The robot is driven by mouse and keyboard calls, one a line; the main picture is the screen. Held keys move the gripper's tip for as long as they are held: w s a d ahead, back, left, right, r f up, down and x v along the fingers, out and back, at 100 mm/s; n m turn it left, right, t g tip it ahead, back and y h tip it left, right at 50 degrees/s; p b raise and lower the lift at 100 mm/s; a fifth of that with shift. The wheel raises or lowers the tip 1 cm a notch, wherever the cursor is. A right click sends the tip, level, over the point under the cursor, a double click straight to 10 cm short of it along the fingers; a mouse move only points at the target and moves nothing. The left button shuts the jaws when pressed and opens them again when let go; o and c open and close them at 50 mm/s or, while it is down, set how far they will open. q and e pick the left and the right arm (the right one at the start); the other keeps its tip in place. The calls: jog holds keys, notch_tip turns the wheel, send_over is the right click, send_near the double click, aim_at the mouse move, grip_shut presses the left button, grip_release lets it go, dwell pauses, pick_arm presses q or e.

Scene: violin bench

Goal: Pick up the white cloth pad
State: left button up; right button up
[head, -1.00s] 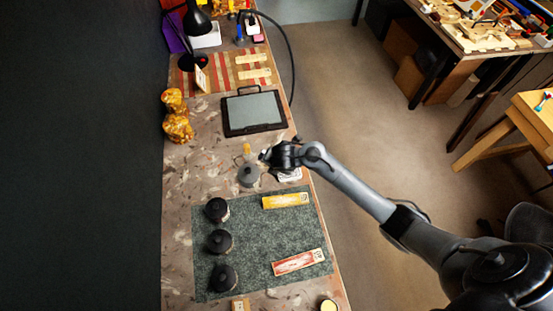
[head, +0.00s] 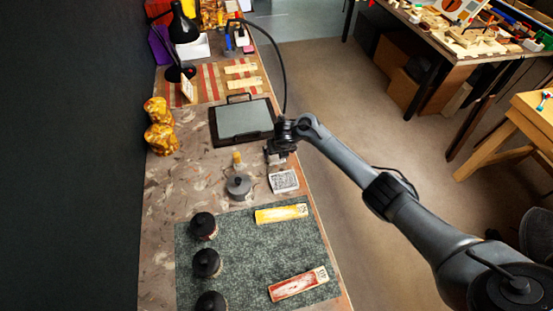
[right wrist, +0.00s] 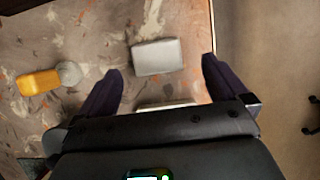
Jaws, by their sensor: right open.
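The white cloth pad (right wrist: 158,57) shows in the right wrist view as a pale, roughly rectangular block lying on the stained bench top. It sits ahead of my right gripper (right wrist: 161,75), between the lines of its two dark fingers. The fingers are spread apart with nothing held between them. In the head view my right gripper (head: 278,152) hangs over the bench near its right edge, just in front of the black-framed tablet, and hides most or all of the pad. My left gripper is not in view.
The black-framed tablet (head: 244,122) lies behind. Dark-lidded jars (head: 203,226) stand on the green mat (head: 245,245).

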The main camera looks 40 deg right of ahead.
aim_at(277, 157)
jog(key=x, duration=0.1)
jog(key=b+x, duration=0.1)
jog(key=x, duration=0.1)
jog(key=b+x, duration=0.1)
jog(key=shift+w+a+f, duration=0.2)
jog(key=shift+w+f, duration=0.05)
jog(key=shift+w+d+f, duration=0.15)
jog(key=shift+f, duration=0.15)
jog(key=shift+c, duration=0.5)
jog(key=c, duration=0.9)
